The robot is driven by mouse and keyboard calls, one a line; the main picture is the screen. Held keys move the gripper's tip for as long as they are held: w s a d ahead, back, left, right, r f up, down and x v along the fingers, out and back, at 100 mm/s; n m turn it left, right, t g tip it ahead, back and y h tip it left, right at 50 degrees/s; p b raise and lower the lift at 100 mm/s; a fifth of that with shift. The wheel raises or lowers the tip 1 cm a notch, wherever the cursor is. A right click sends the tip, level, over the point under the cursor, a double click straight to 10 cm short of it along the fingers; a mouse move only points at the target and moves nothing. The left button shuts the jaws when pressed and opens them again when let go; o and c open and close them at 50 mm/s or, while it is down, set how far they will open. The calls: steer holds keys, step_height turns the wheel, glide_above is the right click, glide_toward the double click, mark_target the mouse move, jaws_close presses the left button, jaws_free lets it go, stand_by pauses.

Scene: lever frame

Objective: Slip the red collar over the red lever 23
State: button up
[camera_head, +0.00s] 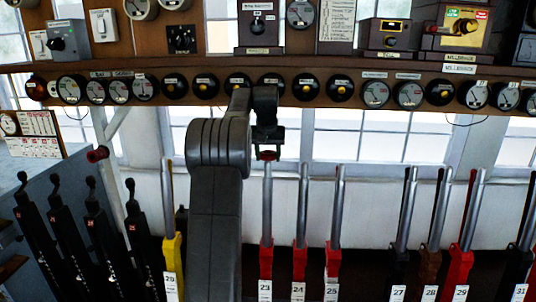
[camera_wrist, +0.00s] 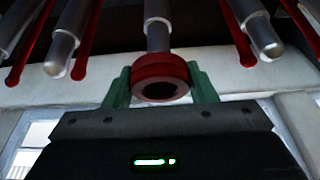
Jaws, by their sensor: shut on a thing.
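The red collar (camera_wrist: 160,69) is a short thick ring with a dark hole, held between the two green fingers of my gripper (camera_wrist: 160,74) in the wrist view. In the wrist view the silver handle of the lever (camera_wrist: 157,36) runs down to the collar's far side. The collar hides its tip, so I cannot tell whether the tip is inside.
Red levers 24 (camera_head: 302,205) and 25 (camera_head: 337,205) stand close to the right. Yellow lever 20 (camera_head: 169,205) stands to the left beyond my arm. A shelf with round black instruments (camera_head: 340,88) runs above, behind the gripper.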

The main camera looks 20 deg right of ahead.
mark_target(268, 163)
steer(key=shift+s+a+f+b, duration=0.15)
steer(key=shift+f+b, duration=0.45)
steer(key=shift+f, duration=0.5)
steer(key=shift+s+f+b, duration=0.15)
steer(key=shift+f+b, duration=0.45)
steer(key=shift+f, duration=0.45)
steer(key=shift+f, duration=0.2)
steer(key=o, duration=1)
steer(key=shift+o, duration=0.8)
steer(key=shift+s+r, duration=0.1)
steer(key=shift+p+v, duration=1.75)
steer(key=shift+v, duration=2.65)
